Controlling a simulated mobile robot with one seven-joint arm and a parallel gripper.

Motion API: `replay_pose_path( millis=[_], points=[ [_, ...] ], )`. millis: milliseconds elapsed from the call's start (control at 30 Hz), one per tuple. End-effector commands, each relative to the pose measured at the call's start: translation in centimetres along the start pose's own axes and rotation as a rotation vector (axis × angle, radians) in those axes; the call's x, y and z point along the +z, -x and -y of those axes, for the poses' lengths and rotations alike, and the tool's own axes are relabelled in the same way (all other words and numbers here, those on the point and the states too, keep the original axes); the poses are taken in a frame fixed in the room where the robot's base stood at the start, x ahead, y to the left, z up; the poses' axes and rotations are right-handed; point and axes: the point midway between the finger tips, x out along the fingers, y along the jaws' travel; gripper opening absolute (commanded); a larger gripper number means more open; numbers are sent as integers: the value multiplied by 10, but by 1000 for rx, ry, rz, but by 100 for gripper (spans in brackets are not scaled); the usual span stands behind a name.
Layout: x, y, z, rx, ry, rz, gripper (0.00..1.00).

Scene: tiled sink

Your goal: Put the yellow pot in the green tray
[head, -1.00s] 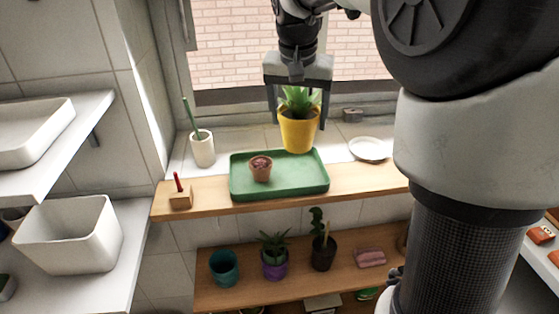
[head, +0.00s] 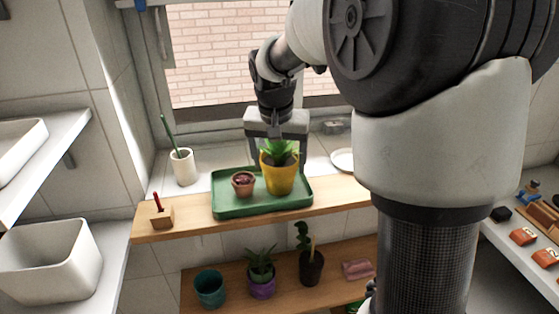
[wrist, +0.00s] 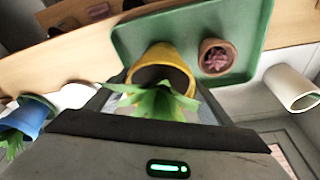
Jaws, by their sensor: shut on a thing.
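The yellow pot (head: 280,180) holds a green leafy plant and is upright at the right part of the green tray (head: 230,211). Its base appears at the tray floor; I cannot tell whether it touches. My gripper (head: 279,160) reaches down from above and is shut on the yellow pot, with its fingers at the rim. A small terracotta pot (head: 242,184) with a reddish plant stands in the tray to the left of the yellow pot. In the wrist view, the yellow pot (wrist: 172,62) is over the tray (wrist: 130,40), beside the terracotta pot (wrist: 214,58).
The tray sits on a wooden ledge (head: 340,194). A lower shelf holds several pots.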

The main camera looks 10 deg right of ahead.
Motion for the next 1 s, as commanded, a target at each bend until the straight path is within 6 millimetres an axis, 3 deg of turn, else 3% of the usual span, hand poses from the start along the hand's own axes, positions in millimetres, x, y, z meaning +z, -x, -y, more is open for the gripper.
replay_pose_path(
  millis=[33, 133, 533, 1000],
  points=[
    [0, -1, 0, 0, 0, 0, 79],
    [0, -1, 0, 0, 0, 1, 93],
    [-1, 9, 0, -1, 0, -2, 93],
    [-1, 102, 1, -1, 1, -2, 93]
  ],
)
